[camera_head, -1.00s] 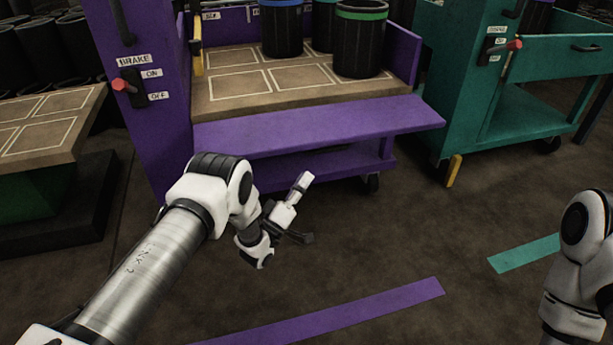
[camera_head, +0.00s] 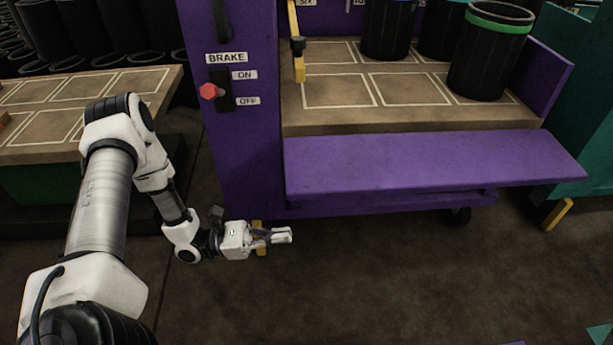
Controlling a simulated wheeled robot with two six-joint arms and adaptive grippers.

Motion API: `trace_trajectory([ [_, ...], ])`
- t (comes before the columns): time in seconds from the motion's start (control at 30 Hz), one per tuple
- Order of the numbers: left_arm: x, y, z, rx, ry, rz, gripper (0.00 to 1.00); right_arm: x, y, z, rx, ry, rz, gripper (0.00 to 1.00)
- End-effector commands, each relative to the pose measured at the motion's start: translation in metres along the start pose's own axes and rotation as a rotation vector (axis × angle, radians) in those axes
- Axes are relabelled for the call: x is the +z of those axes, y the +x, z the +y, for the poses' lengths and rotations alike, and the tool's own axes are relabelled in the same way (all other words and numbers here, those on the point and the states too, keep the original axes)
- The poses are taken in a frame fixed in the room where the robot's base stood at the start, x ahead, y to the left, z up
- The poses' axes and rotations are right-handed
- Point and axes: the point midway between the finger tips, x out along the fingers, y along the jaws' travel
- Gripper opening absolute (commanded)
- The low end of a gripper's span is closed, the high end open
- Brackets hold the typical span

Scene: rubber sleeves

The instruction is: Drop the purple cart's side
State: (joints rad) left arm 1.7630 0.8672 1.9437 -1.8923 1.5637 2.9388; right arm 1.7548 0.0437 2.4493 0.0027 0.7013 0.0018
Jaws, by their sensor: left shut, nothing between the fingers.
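The purple cart (camera_head: 239,165) stands ahead in the head view. Its side panel (camera_head: 430,165) is folded down and sticks outward below the edge of the brown deck. A brake switch with a red knob (camera_head: 210,91) sits on the cart's post beside the ON and OFF labels. My left gripper (camera_head: 287,236) is shut and empty, low in front of the cart's base and below the panel. A yellow piece (camera_head: 258,224) shows behind it, partly hidden. My right gripper is out of view.
Black bins, one with a green rim (camera_head: 502,18), stand on the cart's deck. A brown-topped table (camera_head: 150,85) is at the left. A teal cart (camera_head: 592,150) with a yellow foot (camera_head: 557,214) is at the right.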

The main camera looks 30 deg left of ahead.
Motion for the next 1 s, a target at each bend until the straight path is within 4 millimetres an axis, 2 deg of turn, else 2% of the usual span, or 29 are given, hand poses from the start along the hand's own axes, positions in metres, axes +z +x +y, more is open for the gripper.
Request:
trace_trajectory([
  [0.1,0.013,-0.015,0.013,0.074,0.028,-0.028,0.0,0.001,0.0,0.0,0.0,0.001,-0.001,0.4],
  [0.23,0.015,-0.009,0.017,0.08,0.04,-0.037,0.0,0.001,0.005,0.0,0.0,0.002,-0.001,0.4],
  [0.37,0.013,0.009,0.018,0.078,0.04,-0.036,0.0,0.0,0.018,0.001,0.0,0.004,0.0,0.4],
  [0.7,0.012,0.083,0.024,0.073,0.043,-0.034,0.0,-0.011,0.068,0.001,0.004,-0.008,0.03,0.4],
  [0.8,0.037,0.087,0.025,0.084,0.044,-0.04,0.0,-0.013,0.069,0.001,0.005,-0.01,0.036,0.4],
  [1.0,0.057,0.092,0.025,0.082,0.042,-0.036,0.0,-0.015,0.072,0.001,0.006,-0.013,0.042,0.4],
])
